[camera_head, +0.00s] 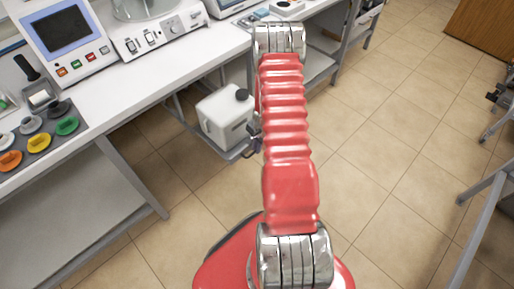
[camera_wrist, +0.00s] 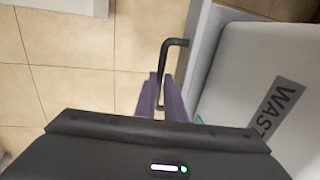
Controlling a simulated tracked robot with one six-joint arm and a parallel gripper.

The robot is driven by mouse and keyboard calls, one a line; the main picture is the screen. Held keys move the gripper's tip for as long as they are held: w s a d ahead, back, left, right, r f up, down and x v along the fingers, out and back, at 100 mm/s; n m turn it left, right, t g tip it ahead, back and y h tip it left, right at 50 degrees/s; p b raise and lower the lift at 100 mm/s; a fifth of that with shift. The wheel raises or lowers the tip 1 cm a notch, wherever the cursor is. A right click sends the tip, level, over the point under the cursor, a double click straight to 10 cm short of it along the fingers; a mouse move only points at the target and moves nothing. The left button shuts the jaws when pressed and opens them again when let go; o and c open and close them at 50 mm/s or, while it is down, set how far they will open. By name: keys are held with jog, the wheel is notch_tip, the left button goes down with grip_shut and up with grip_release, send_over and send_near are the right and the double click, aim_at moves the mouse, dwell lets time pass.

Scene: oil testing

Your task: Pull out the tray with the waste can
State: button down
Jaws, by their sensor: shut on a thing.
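The white waste can (camera_head: 224,118) with a black cap stands upright on a low grey tray (camera_head: 236,154) beneath the bench. In the wrist view the can (camera_wrist: 285,60) fills the right side, with part of a "WAST" label showing. The tray's rim (camera_wrist: 203,62) runs beside it. A dark bent handle (camera_wrist: 173,43) sticks out along the tray's outer side. My gripper (camera_wrist: 170,92) has its purple fingers shut on this handle. In the head view my gripper (camera_head: 254,135) is at the tray's front side, partly hidden behind my red arm.
The white bench (camera_head: 140,80) carries instruments and several coloured cups. Its grey metal legs (camera_head: 140,178) stand left of the tray. The tiled floor (camera_head: 385,150) is open to the right, up to another grey frame (camera_head: 478,225) at the right edge.

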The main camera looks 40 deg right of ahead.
jog(key=shift+s, duration=0.3)
jog(key=c, duration=1.8)
grip_release()
jog(key=shift+c, duration=0.2)
notch_tip(320, 180, up, 14)
jog(key=s, duration=0.2)
jog(key=shift+s+f, duration=0.25)
